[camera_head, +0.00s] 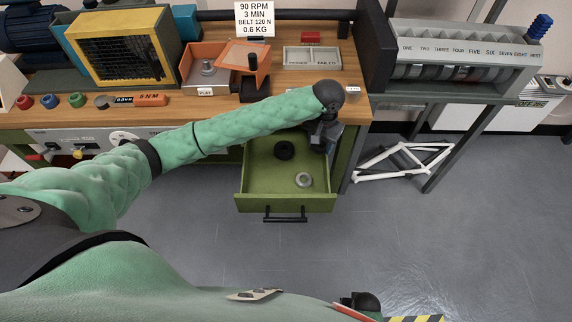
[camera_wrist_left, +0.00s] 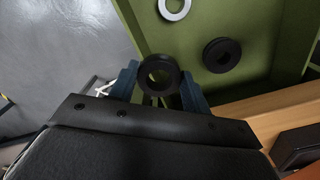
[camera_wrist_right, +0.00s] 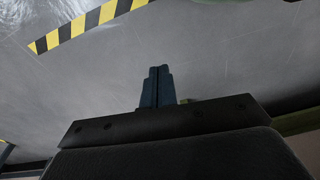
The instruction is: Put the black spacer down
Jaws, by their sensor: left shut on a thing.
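My left gripper (camera_head: 325,138) hangs at the right side of the open green drawer (camera_head: 246,204). In the left wrist view, my left gripper (camera_wrist_left: 160,88) is shut on a black spacer (camera_wrist_left: 144,76), a ring held between the blue fingertips. In the head view the held spacer is hidden by the gripper. A second black ring (camera_head: 285,150) lies in the drawer, and it also shows in the left wrist view (camera_wrist_left: 222,55). My right gripper (camera_wrist_right: 157,88) is shut and empty above the grey floor.
A silver ring (camera_head: 304,180) lies near the drawer's front. The wooden bench (camera_head: 215,107) holds an orange box (camera_head: 205,66) and a grey two-part tray (camera_head: 312,60). The drawer's middle has free room.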

